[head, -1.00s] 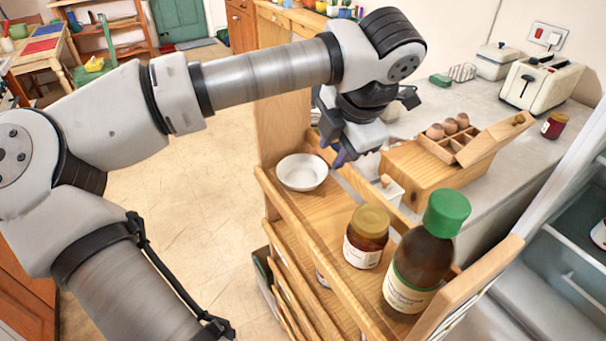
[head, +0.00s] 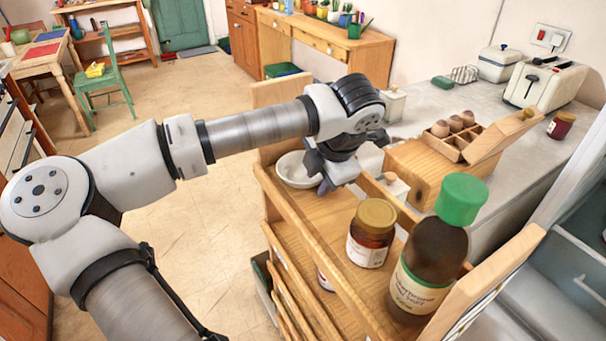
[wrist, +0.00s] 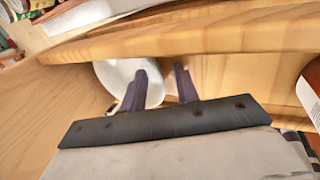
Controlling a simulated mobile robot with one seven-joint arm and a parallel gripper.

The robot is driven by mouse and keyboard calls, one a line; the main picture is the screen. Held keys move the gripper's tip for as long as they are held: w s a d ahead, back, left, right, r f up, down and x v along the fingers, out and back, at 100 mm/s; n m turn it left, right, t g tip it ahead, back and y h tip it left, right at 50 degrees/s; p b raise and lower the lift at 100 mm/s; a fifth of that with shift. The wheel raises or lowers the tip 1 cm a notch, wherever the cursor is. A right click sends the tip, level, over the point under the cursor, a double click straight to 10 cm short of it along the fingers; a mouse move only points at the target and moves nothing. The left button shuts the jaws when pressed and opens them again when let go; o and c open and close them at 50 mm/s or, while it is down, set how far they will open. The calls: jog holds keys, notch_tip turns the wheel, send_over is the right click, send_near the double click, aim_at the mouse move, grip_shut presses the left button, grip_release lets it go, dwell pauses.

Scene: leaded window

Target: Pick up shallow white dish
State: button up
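The shallow white dish (head: 290,172) sits on the top shelf of the wooden rack, at its far end. In the head view my gripper covers its right side. My gripper (head: 323,186) is low over the shelf at the dish's right edge, pointing down. In the wrist view the two dark purple fingers of my gripper (wrist: 161,80) are apart. The left finger lies across the white dish (wrist: 112,74), and the right finger is over bare wood just past its rim. The dish's rim shows in the gap; I cannot tell whether either finger touches it.
The shelf has raised wooden rails (head: 310,232) along its sides. A brown-lidded jar (head: 370,235) and a green-capped bottle (head: 430,265) stand at the near end. A wooden box with an egg tray (head: 457,143) is to the right on the counter.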

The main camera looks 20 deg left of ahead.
jog(key=shift+c, duration=0.3)
grip_shut()
jog(key=shift+s+r, duration=0.1)
